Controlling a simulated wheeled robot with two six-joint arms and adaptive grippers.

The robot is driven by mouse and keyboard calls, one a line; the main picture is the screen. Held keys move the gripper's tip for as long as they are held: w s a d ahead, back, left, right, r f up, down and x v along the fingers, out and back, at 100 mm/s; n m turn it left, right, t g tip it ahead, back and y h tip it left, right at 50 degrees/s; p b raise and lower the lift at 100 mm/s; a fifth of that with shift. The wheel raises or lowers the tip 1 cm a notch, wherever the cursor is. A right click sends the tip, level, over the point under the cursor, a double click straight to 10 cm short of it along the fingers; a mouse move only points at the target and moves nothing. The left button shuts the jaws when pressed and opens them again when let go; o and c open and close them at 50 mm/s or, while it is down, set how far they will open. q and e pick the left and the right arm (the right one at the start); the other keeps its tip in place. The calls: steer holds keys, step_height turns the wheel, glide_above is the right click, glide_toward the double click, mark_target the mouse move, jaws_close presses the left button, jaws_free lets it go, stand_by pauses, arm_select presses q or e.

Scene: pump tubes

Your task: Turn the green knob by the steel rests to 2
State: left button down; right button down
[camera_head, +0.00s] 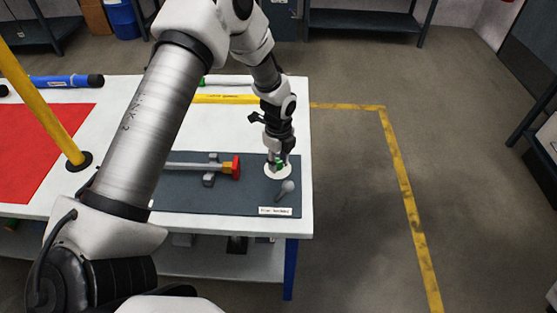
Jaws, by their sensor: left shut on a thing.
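The green knob (280,165) stands on a round white dial plate (278,173) at the right end of the dark grey mat (250,202). My left gripper (277,160) points down from above and is shut on the knob, hiding most of it. The dial's numbers are too small to read. A steel rest (208,181) stands on the mat left of the knob, under a tube with a red and orange end (232,168). My right gripper is not in view.
A grey spoon-shaped item (285,190) lies just in front of the dial, near a white label (275,211). A yellow post (38,100) rises at the left by a red mat (35,150). A blue tube (65,81) lies at the back left. The floor right of the table is clear.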

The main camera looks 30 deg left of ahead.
mark_target(279, 163)
arm_select(q)
steer(key=shift+f, duration=0.1)
steer(key=c, duration=0.8)
jaws_free()
steer(key=shift+o, duration=0.2)
step_height(279, 163, up, 12)
